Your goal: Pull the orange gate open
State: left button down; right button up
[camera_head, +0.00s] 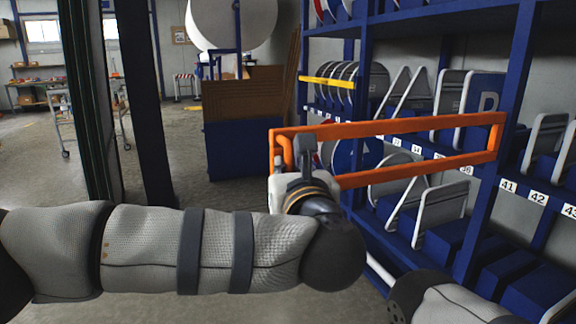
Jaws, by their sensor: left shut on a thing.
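The orange gate (404,127) is a flat rectangular frame of orange bars. Its right end meets a blue upright of the rack, and its left end stands out from the shelves. My left gripper (287,160) is at the gate's left end and is shut on the orange gate, by the short bar there. My left wrist and forearm hide the fingertips and the lower left corner of the gate in part. My right arm shows only as a piece at the bottom right, and its gripper is out of view.
The blue rack (505,110) on the right holds several road signs (450,92) in numbered slots. A yellow bar (326,82) crosses it farther back. A brown and blue crate (243,108) stands behind the gate. A dark post stands at left. Open floor (182,187) lies between post and crate.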

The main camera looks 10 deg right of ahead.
pick_arm(q)
jog(key=c, duration=1.6)
grip_release()
jog(key=s+a, duration=0.1)
jog(key=s, duration=1.1)
